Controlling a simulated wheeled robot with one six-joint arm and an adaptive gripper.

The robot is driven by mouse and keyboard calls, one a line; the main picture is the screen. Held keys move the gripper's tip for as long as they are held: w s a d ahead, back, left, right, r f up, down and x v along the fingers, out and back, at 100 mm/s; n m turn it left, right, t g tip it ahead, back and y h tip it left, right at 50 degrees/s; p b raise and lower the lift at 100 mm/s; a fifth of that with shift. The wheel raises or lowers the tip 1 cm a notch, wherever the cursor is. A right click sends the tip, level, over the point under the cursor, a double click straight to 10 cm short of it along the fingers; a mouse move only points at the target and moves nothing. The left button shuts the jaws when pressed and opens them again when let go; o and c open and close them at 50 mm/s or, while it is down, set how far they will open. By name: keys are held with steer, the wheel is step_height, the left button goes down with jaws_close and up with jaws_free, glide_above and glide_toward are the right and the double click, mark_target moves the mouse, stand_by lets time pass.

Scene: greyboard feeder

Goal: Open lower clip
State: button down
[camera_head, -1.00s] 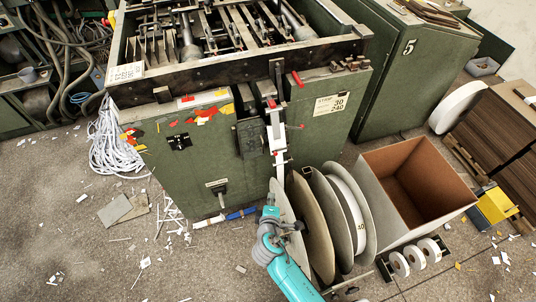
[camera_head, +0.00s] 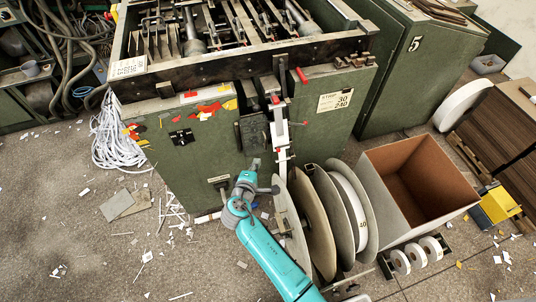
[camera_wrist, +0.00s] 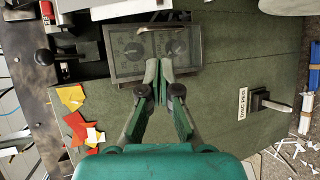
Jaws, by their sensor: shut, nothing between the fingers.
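A pale upright strip guide (camera_head: 281,135) hangs down the front of the green machine, and its edge also shows in the wrist view (camera_wrist: 125,10). Small red parts sit along it. The lower clip is not clearly made out; it is small or hidden near the guide's bottom end. My gripper (camera_head: 254,163) is in front of the machine's face, left of the guide's lower part.
Large reel discs (camera_head: 318,225) stand close to the right of my arm. A cardboard-lined box (camera_head: 405,185) is beyond them.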

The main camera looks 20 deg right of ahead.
mark_target(284, 147)
steer(key=w+d+f, duration=0.2)
steer(key=w+d, duration=0.3)
steer(key=d, duration=0.2)
steer(key=shift+d+f, duration=0.2)
stand_by(0.5)
